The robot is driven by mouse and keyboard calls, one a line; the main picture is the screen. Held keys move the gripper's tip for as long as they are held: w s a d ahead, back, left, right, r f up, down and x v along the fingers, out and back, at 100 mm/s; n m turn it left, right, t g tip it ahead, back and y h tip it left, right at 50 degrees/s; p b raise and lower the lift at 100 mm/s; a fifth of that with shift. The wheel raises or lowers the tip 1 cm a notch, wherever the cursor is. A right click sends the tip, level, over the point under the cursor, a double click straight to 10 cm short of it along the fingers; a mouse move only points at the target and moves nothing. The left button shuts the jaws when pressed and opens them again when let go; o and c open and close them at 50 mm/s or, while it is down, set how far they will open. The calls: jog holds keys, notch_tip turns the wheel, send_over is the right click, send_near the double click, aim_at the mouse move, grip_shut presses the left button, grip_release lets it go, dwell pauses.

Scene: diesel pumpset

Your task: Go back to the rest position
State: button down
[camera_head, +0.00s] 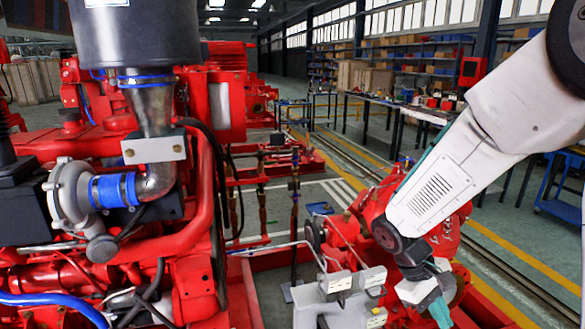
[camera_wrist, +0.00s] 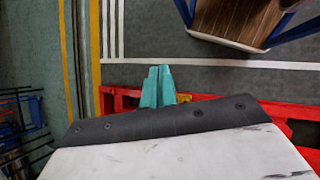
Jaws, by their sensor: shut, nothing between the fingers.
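My gripper has teal fingers. In the head view it hangs at the lower right (camera_head: 440,312), below my white arm, with its tip near the bottom edge. It is beside the red pump (camera_head: 452,236) and to the right of grey-white blocks (camera_head: 340,284); I cannot tell whether it touches anything. In the wrist view the two fingers (camera_wrist: 157,86) are together and empty, over the red frame (camera_wrist: 120,99) and grey floor.
The red diesel engine (camera_head: 190,235) with a dark cylinder on top (camera_head: 135,32) fills the left. A workbench (camera_head: 400,104) and shelves stand at the back right. A blue cart (camera_head: 562,190) stands at the right edge. Grey floor with yellow lines lies open between.

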jog(key=s+a+r+m+t+y, duration=0.3)
jog(key=s+r+m+t+y, duration=0.2)
jog(key=s+r, duration=1.1)
jog(key=shift+a+r+t+y, duration=0.15)
jog(key=shift+r+t+y, duration=0.15)
jog(key=shift+r, duration=0.3)
